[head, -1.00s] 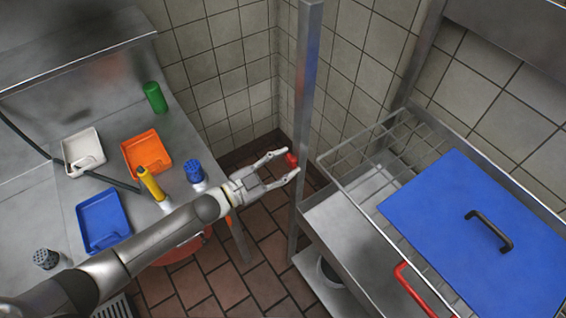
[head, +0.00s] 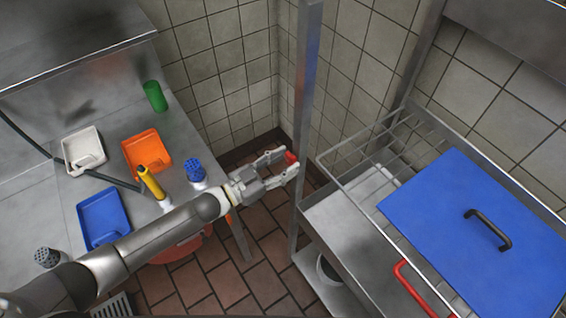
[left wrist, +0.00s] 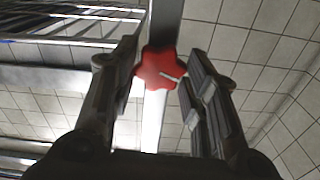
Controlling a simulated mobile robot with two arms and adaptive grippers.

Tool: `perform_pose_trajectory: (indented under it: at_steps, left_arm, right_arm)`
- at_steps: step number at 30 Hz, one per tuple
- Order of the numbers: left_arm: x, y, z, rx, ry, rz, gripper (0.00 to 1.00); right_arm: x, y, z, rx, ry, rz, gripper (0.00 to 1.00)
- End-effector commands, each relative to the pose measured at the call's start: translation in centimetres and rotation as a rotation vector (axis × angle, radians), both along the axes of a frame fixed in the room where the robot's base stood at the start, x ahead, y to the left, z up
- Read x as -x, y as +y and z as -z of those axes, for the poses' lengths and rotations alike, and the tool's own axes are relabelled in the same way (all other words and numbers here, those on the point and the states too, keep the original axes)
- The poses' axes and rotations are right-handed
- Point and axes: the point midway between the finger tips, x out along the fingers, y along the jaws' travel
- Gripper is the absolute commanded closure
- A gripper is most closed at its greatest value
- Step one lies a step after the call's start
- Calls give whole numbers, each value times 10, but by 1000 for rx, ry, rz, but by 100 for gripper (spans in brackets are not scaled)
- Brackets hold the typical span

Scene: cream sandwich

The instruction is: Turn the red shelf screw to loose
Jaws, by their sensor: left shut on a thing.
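The red shelf screw (head: 290,157) is a lobed knob on the metal shelf post (head: 304,100). It also shows in the left wrist view (left wrist: 159,67), with a pale line on its face pointing right and slightly down. My left gripper (head: 283,162) reaches the knob from the left, its fingers on either side of it. In the left wrist view the left gripper's fingers (left wrist: 160,85) flank the knob and are shut on it. My right gripper is not in view.
A wire rack (head: 345,165) and a blue board with a black handle (head: 430,210) are right of the post. On the left, a steel counter (head: 35,200) holds trays, a yellow bottle (head: 151,184) and a blue-topped shaker (head: 195,170). Tiled floor lies between.

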Motion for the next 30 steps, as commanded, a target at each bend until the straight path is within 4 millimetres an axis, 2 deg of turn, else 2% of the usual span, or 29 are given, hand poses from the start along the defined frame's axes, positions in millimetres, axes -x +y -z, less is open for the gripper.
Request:
perform_pose_trajectory:
  at_steps: [3,4,8,20,23,30]
  left_arm:
    - [1,0,2,-3,2,0,82]
    - [1,0,2,-3,2,0,54]
    - [0,0,2,-3,1,0,38]
    - [3,4,1,-1,0,0,37]
    - [11,16,2,-4,1,-1,37]
    - [42,57,3,-5,4,-1,37]
  right_arm:
    - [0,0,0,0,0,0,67]
    - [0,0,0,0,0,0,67]
    - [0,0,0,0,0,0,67]
    - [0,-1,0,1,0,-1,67]
    - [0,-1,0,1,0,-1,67]
    - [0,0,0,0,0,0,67]
